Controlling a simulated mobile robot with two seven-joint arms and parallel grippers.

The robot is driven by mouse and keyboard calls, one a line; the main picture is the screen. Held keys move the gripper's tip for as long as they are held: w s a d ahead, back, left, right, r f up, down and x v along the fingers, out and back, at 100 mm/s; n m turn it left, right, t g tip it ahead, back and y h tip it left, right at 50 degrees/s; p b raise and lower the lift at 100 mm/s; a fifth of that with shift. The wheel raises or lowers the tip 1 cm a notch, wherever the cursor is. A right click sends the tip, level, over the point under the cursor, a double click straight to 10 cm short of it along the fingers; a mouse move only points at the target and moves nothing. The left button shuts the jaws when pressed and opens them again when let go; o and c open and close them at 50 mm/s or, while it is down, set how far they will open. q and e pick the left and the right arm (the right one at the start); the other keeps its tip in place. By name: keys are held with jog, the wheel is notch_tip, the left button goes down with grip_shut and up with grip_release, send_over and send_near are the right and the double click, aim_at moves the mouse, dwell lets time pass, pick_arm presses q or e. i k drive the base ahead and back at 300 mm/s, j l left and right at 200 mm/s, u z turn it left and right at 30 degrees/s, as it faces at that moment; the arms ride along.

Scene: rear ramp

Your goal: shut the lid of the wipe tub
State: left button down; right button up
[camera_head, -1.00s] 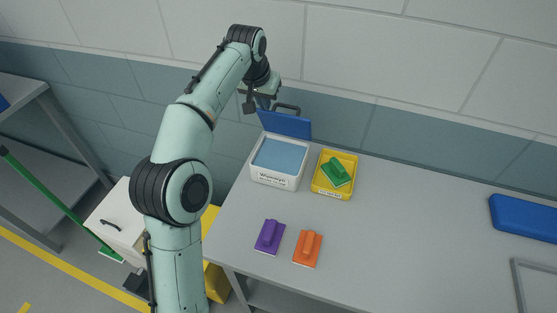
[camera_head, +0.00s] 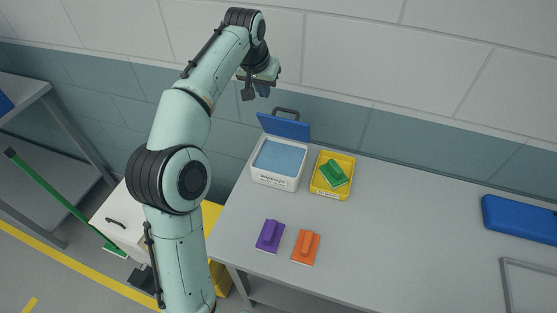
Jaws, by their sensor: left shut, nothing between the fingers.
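The wipe tub (camera_head: 278,182) is a white box with a label on its front, near the back left of the grey table. Light blue contents show inside it. Its blue lid (camera_head: 285,127) stands open, raised at the tub's rear edge, with a dark handle (camera_head: 286,111) at its top. My left gripper (camera_head: 257,92) is above and to the left of the lid, against the wall in the picture, apart from the lid. It is shut and holds nothing. My right gripper is not in view.
A yellow tray (camera_head: 321,189) with a green scrubber (camera_head: 334,173) stands right of the tub. A purple scrubber (camera_head: 270,236) and an orange scrubber (camera_head: 306,247) lie in front. A blue object (camera_head: 520,217) is at the right. The table's middle right (camera_head: 415,230) is clear.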

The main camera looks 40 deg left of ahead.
aim_at(295, 130)
jog(key=k, duration=1.5)
